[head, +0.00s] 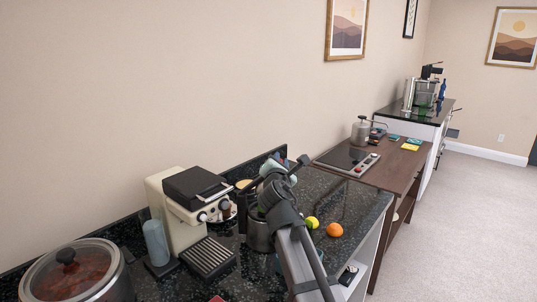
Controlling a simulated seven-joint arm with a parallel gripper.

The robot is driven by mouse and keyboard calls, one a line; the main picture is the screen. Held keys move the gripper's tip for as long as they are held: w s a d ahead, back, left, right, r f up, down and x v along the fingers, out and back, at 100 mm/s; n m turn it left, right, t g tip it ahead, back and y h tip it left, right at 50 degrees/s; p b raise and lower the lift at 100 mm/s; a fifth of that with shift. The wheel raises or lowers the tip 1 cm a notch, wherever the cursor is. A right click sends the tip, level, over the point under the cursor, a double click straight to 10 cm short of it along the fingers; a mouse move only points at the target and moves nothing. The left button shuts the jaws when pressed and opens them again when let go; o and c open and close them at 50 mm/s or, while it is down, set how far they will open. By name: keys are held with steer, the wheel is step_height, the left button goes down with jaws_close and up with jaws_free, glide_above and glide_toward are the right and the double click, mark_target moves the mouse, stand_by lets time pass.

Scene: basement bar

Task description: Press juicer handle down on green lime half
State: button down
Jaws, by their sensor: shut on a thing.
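The juicer (258,234) stands on the dark speckled counter, right of the coffee machine. Its silver lower body shows, but my arm covers much of the rest. Its dark handle (300,162) reaches up to the right above it. My gripper (277,185) is at the handle, shut on it; the fingertips are small and partly hidden. The cut lime half inside the juicer is hidden from view. A whole yellow-green lime (312,222) and an orange (335,230) lie on the counter just right of my arm.
A cream coffee machine (190,213) and a glass-lidded pot (75,272) stand at left. A lower brown table (405,165) with a hob and kettle (361,132) adjoins beyond. The counter right of the fruit is clear up to its edge.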

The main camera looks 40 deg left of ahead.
steer(key=w+d+f+m, duration=0.2)
steer(key=d+f+m, duration=0.1)
steer(key=f+m, duration=0.4)
steer(key=shift+f, duration=1.75)
steer(key=shift+d+f, duration=0.1)
steer(key=shift+f, duration=0.05)
steer(key=c, duration=1)
jaws_free()
